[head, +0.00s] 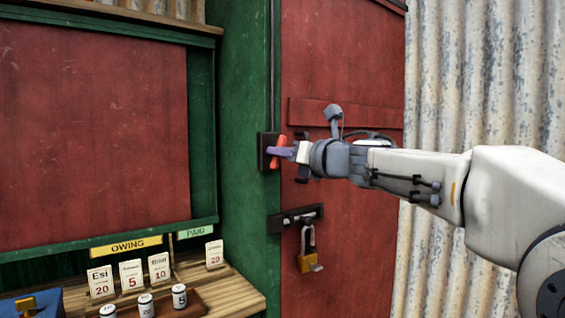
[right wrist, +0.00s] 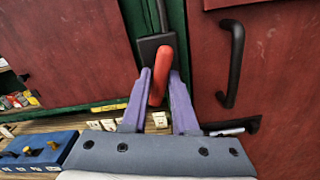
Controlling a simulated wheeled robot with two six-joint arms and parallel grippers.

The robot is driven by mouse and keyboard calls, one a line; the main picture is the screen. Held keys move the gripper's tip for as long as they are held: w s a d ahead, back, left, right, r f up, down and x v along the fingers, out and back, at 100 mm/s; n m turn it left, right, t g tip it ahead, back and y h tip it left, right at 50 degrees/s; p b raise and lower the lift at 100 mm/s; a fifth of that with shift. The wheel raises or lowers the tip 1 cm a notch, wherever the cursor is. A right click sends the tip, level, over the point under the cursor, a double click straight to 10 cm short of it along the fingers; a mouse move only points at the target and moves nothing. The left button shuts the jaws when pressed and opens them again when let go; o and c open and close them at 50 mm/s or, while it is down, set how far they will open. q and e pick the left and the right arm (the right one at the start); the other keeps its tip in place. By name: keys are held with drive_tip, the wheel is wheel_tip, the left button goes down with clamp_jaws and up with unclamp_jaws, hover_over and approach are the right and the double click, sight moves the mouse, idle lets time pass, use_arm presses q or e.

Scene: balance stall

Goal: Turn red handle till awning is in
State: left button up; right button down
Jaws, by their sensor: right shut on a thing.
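The red handle (head: 276,152) sits on a dark box (head: 265,143) fixed to the green post beside the red door. My right gripper (head: 284,152) is at the handle, its purple fingers shut on it. In the right wrist view the red handle (right wrist: 166,62) runs from the dark box (right wrist: 150,46) down between the two fingers of my right gripper (right wrist: 160,85). The awning cannot be made out in either view. My left gripper is not in view.
The red door (head: 340,200) has a bolt with a brass padlock (head: 310,259) below my arm. A black door handle (right wrist: 231,64) stands right of my gripper. A wooden counter (head: 236,287) with price cards and small cylinders lies lower left. A corrugated wall (head: 480,80) is at right.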

drive_tip(key=shift+f+n+b, duration=0.15)
drive_tip(key=shift+n+b, duration=0.85)
drive_tip(key=shift+n, duration=1.6)
drive_tip(key=shift+w, duration=0.1)
drive_tip(key=c, duration=0.8)
unclamp_jaws()
drive_tip(key=shift+o, duration=0.2)
drive_tip(key=b+v, duration=0.1)
drive_tip(key=v, duration=0.9)
drive_tip(key=shift+s+d+b, duration=0.2)
drive_tip(key=shift+b, duration=0.2)
